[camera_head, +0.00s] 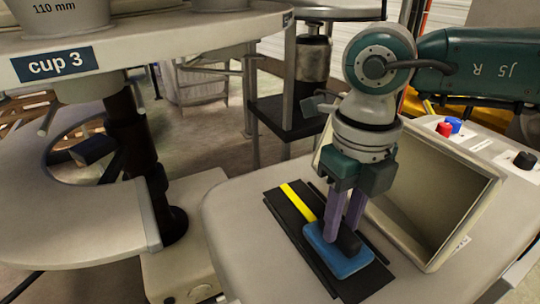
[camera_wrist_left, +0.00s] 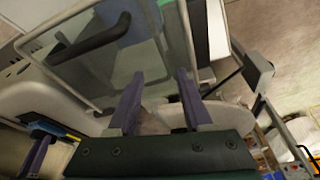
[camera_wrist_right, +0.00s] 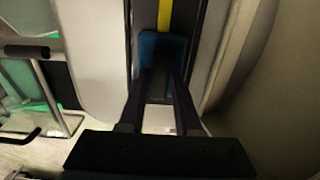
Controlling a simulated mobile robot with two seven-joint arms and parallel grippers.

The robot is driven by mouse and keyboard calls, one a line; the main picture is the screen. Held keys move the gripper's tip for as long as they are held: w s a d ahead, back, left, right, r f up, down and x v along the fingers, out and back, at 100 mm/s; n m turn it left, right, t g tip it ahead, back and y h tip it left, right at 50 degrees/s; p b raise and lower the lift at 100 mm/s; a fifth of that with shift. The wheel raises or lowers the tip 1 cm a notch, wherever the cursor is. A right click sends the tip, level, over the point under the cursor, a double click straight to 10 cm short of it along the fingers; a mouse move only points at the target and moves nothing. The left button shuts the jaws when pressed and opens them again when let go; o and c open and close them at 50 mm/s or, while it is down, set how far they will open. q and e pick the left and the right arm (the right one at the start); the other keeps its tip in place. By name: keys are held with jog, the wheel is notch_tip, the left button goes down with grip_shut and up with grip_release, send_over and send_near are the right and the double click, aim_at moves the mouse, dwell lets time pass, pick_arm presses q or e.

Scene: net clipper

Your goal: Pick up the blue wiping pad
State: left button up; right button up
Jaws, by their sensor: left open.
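The blue wiping pad (camera_head: 340,254) is a flat blue block with a dark handle (camera_head: 349,242) on top. It lies on the dark mat strips on the right-hand housing. It also shows in the right wrist view (camera_wrist_right: 156,45). My right gripper (camera_head: 341,232) points down onto the pad, its purple fingers at the handle. The fingers stand apart, closer together than those of my left gripper. Whether they press on the handle is hard to see. My left gripper (camera_wrist_left: 160,78) is open and empty; it does not show in the head view.
A yellow strip (camera_head: 298,201) runs along the mat beside the pad. An open grey hopper (camera_head: 430,205) stands close to the right of my right gripper. Red and blue knobs (camera_head: 444,129) sit behind it.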

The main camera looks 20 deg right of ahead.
grip_shut()
dwell(0.3)
